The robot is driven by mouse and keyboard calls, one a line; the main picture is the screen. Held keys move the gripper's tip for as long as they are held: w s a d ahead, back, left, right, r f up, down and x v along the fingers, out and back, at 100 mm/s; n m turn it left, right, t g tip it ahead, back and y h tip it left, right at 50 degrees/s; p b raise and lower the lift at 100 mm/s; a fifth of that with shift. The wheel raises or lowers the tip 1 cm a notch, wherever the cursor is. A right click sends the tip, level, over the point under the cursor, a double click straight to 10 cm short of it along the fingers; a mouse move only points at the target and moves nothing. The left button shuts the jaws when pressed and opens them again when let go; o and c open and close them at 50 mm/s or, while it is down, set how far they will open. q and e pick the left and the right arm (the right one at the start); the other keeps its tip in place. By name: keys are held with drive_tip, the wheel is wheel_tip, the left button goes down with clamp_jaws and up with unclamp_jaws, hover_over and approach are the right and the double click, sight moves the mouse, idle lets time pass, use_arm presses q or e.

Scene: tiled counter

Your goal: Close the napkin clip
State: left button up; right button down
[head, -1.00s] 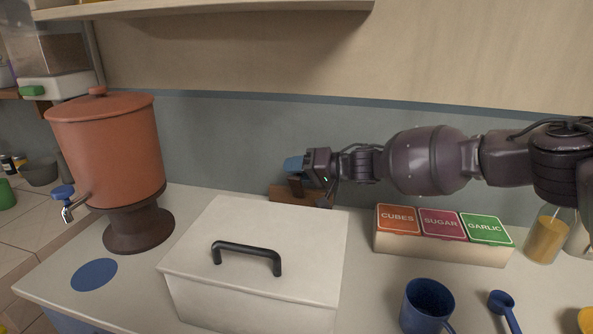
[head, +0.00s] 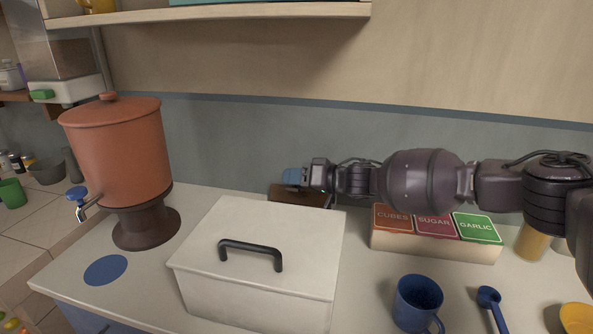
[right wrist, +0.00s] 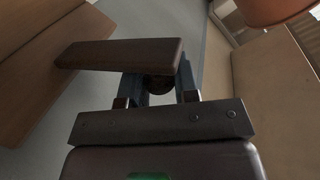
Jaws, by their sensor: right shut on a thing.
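The napkin clip stands at the back of the counter, behind the white box. It shows a brown wooden base (head: 298,194) and a blue upper part (head: 291,178) just above it. My right gripper (head: 308,177) comes in from the right and is shut on the clip's blue part. The gripper and arm hide much of the clip, and I cannot tell whether the blue part touches the base. In the right wrist view, blue shows at my right gripper's fingers (right wrist: 157,98), with a dark brown bar (right wrist: 120,54) just beyond them. My left gripper is not in view.
The white lidded box (head: 255,270) stands in front of the clip. A terracotta dispenser (head: 120,150) is at left. A labelled spice box (head: 435,244) sits below my right arm, with a blue mug (head: 417,303) and blue scoop (head: 490,298) in front. A shelf (head: 210,18) hangs above.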

sight(299, 192)
drive_tip(key=shift+s+n, duration=0.3)
drive_tip(key=shift+s, duration=0.05)
drive_tip(key=shift+s+a+f+n+t+p, duration=0.2)
drive_tip(key=shift+s+f+n+t+p, duration=0.2)
drive_tip(key=shift+n+p, duration=0.1)
drive_tip(key=shift+s+a+f+n, duration=0.15)
drive_tip(key=shift+s+f+n, duration=0.25)
drive_tip(key=shift+f+n, duration=0.25)
drive_tip(key=shift+n, duration=0.25)
drive_tip(key=shift+t, duration=0.3)
drive_tip(key=c, duration=0.9)
unclamp_jaws()
drive_tip(key=shift+o, duration=0.2)
